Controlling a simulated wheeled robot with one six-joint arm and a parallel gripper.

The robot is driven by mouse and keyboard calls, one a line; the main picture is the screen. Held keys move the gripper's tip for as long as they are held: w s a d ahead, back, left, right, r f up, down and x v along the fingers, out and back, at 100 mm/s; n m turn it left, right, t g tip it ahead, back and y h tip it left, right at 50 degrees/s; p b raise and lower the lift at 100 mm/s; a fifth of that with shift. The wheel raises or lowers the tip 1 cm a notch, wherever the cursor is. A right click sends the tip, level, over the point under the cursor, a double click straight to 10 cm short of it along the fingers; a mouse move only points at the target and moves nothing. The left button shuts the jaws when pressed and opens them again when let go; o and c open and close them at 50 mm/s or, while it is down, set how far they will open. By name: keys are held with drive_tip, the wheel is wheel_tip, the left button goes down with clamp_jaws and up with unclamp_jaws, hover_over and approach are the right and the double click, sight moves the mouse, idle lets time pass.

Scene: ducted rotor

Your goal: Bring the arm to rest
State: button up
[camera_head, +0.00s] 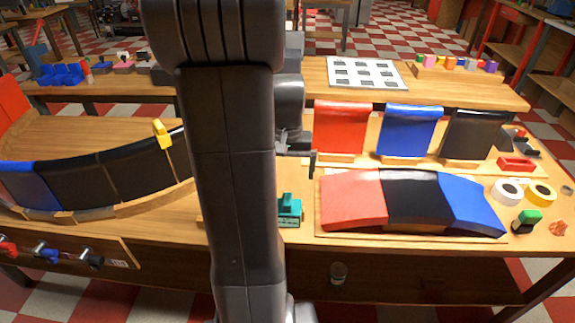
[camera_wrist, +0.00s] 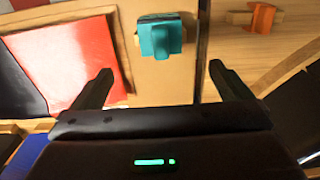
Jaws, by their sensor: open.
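My gripper (camera_wrist: 160,88) is open and empty in the wrist view, its two dark fingers spread wide. A teal block-like tool (camera_wrist: 160,38) lies past the fingertips on the wooden surface, apart from them. In the head view my arm rises through the middle and hides part of the bench. My gripper (camera_head: 312,163) shows only in part there, to the right of the arm and above the bench. The teal tool (camera_head: 289,210) sits on the bench below it.
Red, black and blue curved panels (camera_head: 408,200) lie on a wooden base at the right. Upright red (camera_head: 340,128), blue (camera_head: 409,130) and black panels stand behind. White (camera_head: 507,191) and yellow rolls lie far right. A long curved dark panel (camera_head: 125,172) with a yellow clamp (camera_head: 162,134) stands left.

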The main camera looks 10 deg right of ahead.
sight(287, 200)
drive_tip(key=shift+r, duration=0.3)
wheel_tip(287, 200, down, 14)
drive_tip(key=shift+r+b, duration=0.1)
drive_tip(key=shift+b, duration=0.3)
drive_tip(key=shift+r+p, duration=0.4)
drive_tip(key=shift+r, duration=0.05)
drive_tip(key=shift+f, duration=0.1)
